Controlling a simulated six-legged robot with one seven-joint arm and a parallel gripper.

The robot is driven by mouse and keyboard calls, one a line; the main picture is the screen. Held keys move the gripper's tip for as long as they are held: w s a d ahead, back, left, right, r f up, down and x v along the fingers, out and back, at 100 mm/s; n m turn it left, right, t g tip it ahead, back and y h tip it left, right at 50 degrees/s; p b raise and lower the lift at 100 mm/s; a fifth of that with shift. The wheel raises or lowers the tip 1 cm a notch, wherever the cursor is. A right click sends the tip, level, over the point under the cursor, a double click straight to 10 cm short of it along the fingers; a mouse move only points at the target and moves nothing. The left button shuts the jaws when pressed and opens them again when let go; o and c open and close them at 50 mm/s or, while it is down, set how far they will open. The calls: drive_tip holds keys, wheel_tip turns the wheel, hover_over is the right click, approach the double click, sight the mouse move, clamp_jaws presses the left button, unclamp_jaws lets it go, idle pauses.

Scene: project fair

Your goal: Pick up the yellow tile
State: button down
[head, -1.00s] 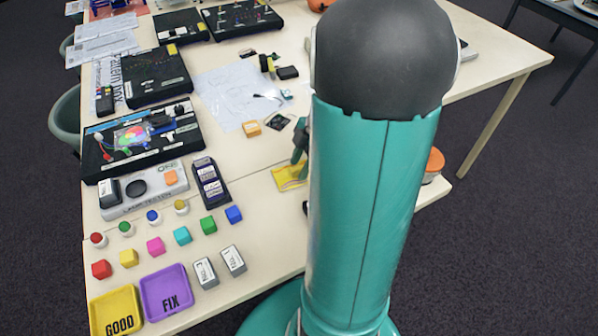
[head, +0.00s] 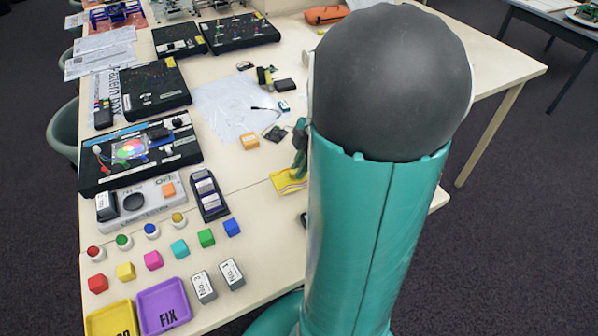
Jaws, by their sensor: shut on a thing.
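The yellow tile (head: 288,182) is a flat yellow piece near the middle of the table, just left of my teal arm. My gripper (head: 297,172) is dark green and shut on the tile from above. My arm hides the gripper's right side and the tile's right end. Whether the tile is clear of the tabletop is hard to tell at this size.
A dark labelled box (head: 208,195) lies left of the tile, and an orange-yellow block (head: 249,141) behind it. Coloured cubes, including a blue cube (head: 232,227), and a purple FIX tray (head: 163,307) stand at front left. Bare tabletop (head: 262,250) lies in front.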

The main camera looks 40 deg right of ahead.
drive_tip(key=s+d+r, duration=0.2)
drive_tip(key=s+r, duration=0.7)
drive_tip(key=s, duration=0.4)
